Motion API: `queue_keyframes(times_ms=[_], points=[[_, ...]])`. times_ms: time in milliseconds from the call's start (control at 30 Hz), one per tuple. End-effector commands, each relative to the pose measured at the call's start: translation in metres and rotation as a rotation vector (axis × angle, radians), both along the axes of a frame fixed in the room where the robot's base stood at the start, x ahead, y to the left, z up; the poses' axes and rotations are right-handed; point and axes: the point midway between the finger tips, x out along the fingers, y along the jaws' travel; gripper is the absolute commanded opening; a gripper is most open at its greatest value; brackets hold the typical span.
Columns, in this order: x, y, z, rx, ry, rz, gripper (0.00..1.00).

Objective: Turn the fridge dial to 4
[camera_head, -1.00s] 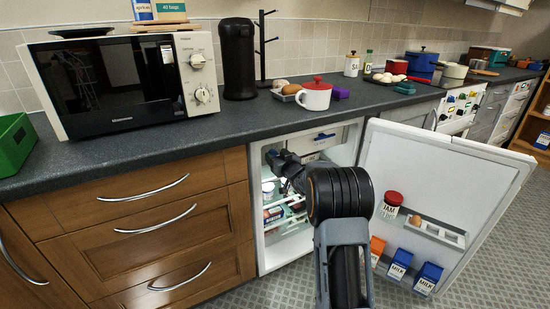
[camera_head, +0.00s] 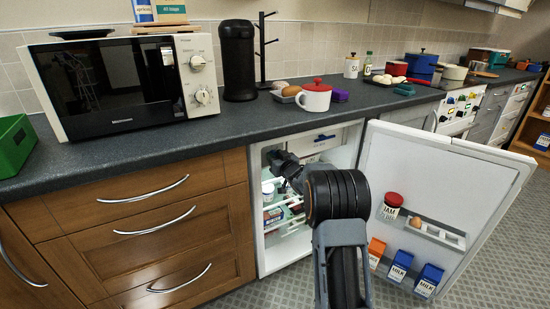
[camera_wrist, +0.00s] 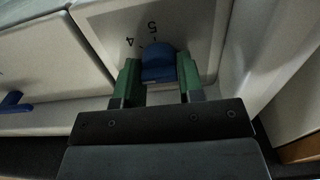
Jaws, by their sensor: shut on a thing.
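The fridge (camera_head: 357,150) stands open under the counter, its door (camera_head: 440,190) swung out to the right. In the wrist view the blue dial (camera_wrist: 158,60) sits on a pale panel with the numbers 4 and 5 above it. The 5 is near the dial's top and the 4 is up to its left. My gripper (camera_wrist: 158,80) is shut on the dial, one green finger on each side. The dial's pointer mark is not clear. In the head view my arm reaches into the fridge, and the dial is hidden behind it.
A blue handle (camera_wrist: 11,101) shows at left in the wrist view, on a pale panel. The door holds a jam jar (camera_head: 393,200), cartons (camera_head: 400,265) and an egg rack. Wooden drawers (camera_head: 150,230) border the left.

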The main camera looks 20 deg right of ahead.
Motion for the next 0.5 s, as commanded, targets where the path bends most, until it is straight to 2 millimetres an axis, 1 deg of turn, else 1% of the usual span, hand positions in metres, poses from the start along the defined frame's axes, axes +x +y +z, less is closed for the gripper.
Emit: queue_keyframes(times_ms=[267, 500], points=[[0.0000, 0.0000, 0.0021, 0.042, 0.005, 0.001, 0.12], [0.0001, -0.0007, 0.0045, 0.197, 0.024, 0.000, 0.12]])
